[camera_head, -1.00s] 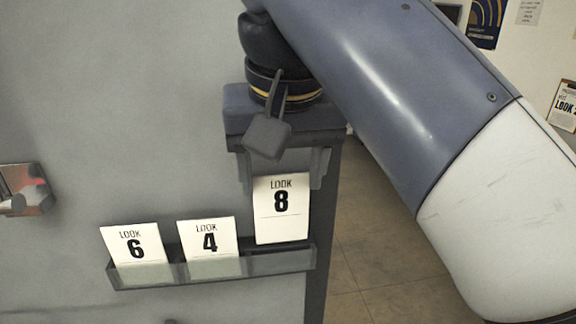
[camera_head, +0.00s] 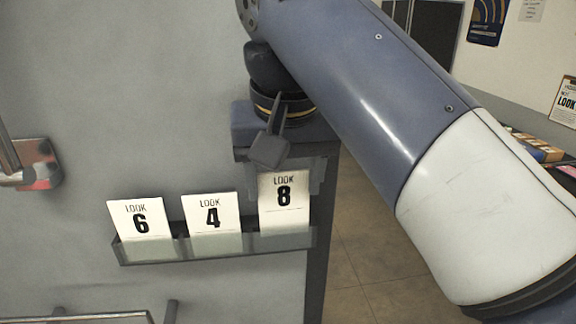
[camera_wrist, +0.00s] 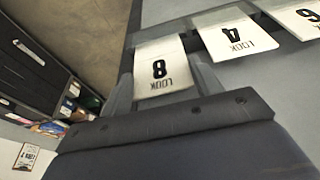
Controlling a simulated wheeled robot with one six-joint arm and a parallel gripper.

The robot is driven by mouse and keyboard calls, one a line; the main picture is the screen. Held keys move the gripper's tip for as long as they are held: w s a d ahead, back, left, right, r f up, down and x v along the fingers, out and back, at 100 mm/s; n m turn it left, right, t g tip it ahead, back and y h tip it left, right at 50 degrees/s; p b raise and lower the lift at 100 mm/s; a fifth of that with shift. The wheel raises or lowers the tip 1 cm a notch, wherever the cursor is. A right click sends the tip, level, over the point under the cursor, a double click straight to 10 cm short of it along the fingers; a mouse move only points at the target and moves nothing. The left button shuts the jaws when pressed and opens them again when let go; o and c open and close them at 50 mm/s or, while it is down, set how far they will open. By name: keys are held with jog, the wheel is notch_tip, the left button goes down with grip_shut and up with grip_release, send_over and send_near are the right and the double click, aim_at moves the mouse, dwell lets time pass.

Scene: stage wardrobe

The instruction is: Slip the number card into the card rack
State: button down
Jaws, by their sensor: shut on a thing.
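The number card marked LOOK 8 (camera_head: 284,204) stands nearly upright at the right end of the card rack (camera_head: 190,253). Its lower edge sits behind the rack's clear front wall. My gripper (camera_head: 285,172) is above the rack, its fingers shut on the top part of this card. In the wrist view the 8 card (camera_wrist: 160,68) shows between the two fingers (camera_wrist: 158,95), upside down. The rack is a long, shallow, dark-framed tray on the grey wall. The fingertips are partly hidden behind the card in the head view.
The cards LOOK 6 (camera_head: 140,221) and LOOK 4 (camera_head: 212,213) lean in the rack to the left of the 8. A metal wall fitting (camera_head: 38,165) is at the far left, and a rail (camera_head: 85,317) is below. Open floor (camera_head: 375,240) lies right of the wall's edge.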

jog(key=shift+r, duration=0.15)
jog(key=shift+c, duration=1.5)
grip_release()
jog(key=shift+w+r, duration=0.1)
jog(key=shift+w, duration=0.05)
jog(key=p+v, duration=0.2)
jog(key=v, duration=0.5)
jog(key=shift+r+p, duration=0.3)
jog(key=shift+p, duration=0.1)
jog(key=shift+f, duration=0.15)
